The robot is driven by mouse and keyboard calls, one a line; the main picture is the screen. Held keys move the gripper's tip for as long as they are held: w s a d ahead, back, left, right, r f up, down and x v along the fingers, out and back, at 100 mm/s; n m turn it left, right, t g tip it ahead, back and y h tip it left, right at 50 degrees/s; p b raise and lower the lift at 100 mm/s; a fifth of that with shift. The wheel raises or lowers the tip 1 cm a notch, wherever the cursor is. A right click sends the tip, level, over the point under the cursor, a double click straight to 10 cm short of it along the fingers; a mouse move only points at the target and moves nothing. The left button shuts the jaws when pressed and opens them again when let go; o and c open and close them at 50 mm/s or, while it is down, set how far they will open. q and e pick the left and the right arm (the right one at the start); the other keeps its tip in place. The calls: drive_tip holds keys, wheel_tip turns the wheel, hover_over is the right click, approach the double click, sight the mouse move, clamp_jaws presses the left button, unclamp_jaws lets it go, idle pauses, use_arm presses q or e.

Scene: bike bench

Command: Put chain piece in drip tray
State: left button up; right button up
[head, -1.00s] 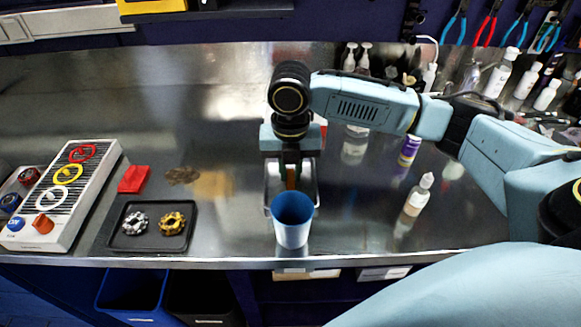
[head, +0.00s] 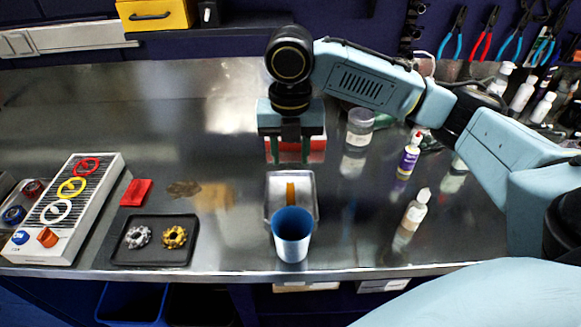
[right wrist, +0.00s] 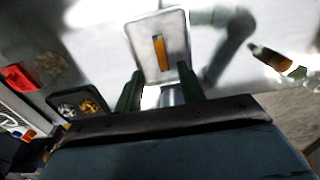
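A small orange-brown bar (head: 291,193), which looks like the chain piece, lies inside a shallow silver metal tray (head: 271,197), which looks like the drip tray. In the right wrist view the bar (right wrist: 160,50) lies lengthwise on the floor of the tray (right wrist: 137,38). My right gripper (head: 290,152) is above and behind the tray, apart from it. In the right wrist view its two green fingers (right wrist: 161,90) are spread with nothing held between them. My left gripper is not in view.
A blue cup (head: 292,236) stands just in front of the tray and hides its near edge. A black tray (head: 153,257) with two toothed rings sits left, near a red block (head: 136,193). Bottles (head: 416,208) stand right. A red-and-white item (head: 316,147) is behind my right gripper.

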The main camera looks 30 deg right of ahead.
drive_tip(key=shift+r, duration=1.6)
